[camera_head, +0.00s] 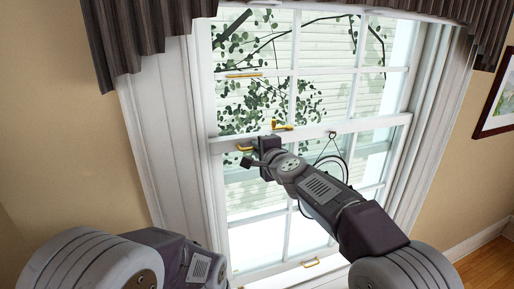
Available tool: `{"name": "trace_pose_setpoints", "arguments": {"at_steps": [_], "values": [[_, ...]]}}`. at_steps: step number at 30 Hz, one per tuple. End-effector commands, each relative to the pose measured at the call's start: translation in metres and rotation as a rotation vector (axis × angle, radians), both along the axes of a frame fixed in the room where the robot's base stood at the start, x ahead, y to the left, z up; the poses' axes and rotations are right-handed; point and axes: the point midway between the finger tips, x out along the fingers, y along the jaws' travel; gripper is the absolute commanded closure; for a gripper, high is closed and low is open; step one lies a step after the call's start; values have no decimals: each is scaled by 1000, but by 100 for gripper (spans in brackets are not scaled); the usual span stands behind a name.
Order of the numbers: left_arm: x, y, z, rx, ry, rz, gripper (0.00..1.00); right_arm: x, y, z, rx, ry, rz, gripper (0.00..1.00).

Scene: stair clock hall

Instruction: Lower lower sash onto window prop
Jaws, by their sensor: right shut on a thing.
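The white multi-pane window fills the middle of the head view. Its lower sash (256,216) shows below a white cross rail (350,126) that carries a brass catch (283,126). My right gripper (252,159) is at the left part of this rail, shut at a brass handle (244,147); its fingertips are small and partly hidden by its own body. My right arm covers part of the lower panes. Another brass handle (310,262) is low on the window. I cannot make out the window prop. My left gripper is out of view.
A dark pleated valance (150,35) hangs across the top. White casing (158,140) frames the window, with beige wall beside it. A thin dark hanging ring (333,140) shows behind my right forearm. A framed picture (497,98) hangs at right above wooden floor (490,268).

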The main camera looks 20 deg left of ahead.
Motion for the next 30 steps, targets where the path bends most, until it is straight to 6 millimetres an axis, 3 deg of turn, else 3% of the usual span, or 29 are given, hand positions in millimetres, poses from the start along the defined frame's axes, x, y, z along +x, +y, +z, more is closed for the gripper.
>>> {"name": "trace_pose_setpoints", "arguments": {"at_steps": [1, 3, 12, 18, 30], "values": [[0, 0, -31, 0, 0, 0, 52, 0, 1, -36, -6, 8, 3, 100], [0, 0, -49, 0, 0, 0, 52, 0, 1, -54, -5, 9, 3, 100], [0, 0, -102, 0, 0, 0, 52, 0, 1, -107, -6, 8, 4, 100], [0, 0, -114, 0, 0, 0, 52, -1, 1, -118, -4, 8, 4, 100], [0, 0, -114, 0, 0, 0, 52, 0, 1, -118, -4, 8, 4, 100]]}}
